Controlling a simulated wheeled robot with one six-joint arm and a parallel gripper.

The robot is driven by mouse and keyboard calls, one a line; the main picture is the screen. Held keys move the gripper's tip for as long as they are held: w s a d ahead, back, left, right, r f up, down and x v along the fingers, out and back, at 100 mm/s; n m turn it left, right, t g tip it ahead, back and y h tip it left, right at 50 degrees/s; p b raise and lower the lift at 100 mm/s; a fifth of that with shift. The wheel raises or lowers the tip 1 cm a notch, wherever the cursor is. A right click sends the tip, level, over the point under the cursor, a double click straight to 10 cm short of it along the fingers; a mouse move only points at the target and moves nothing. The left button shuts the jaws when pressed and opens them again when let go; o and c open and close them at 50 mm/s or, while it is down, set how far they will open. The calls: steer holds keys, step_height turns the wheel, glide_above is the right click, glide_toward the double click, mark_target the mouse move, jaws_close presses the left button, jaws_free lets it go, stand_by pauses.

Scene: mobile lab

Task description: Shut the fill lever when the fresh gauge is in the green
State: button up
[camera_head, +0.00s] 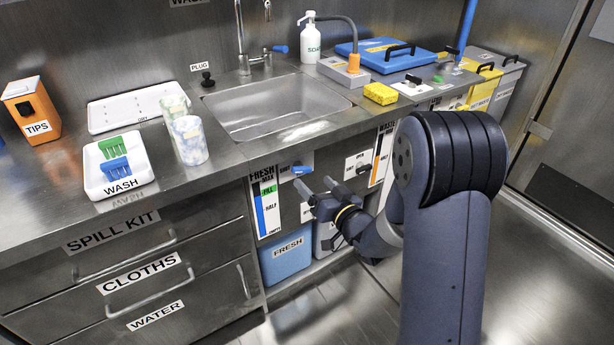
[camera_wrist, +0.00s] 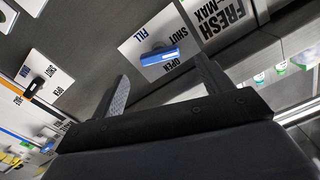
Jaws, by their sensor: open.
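The fresh gauge (camera_head: 268,208) is a white panel on the cabinet front, with a green FILL band near its top. Its blue column seems to end just below the green, but it is too small to be sure. The blue fill lever (camera_head: 301,170) sits right of the gauge; in the wrist view the lever (camera_wrist: 160,56) lies across its white plate beside the OPEN and SHUT words. I cannot tell exactly which word it points at. My gripper (camera_head: 322,192) is open and empty below and right of the lever; its fingers (camera_wrist: 165,88) are apart from it.
A blue FRESH tank (camera_head: 287,260) stands under the gauge. A waste gauge (camera_head: 381,155) and its lever plate (camera_head: 357,164) are to the right. The counter holds a sink (camera_head: 275,106), a wash tray (camera_head: 117,166) and cups (camera_head: 188,141). The floor ahead is clear.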

mark_target(304, 172)
steer(key=x, duration=0.5)
steer(key=c, duration=1)
steer(key=n+b, duration=0.2)
steer(key=b, duration=0.1)
steer(key=shift+f, duration=0.25)
steer(key=shift+r+n+b, duration=0.25)
steer(key=shift+n+b, duration=0.85)
steer(key=shift+b, duration=0.1)
steer(key=o, duration=1)
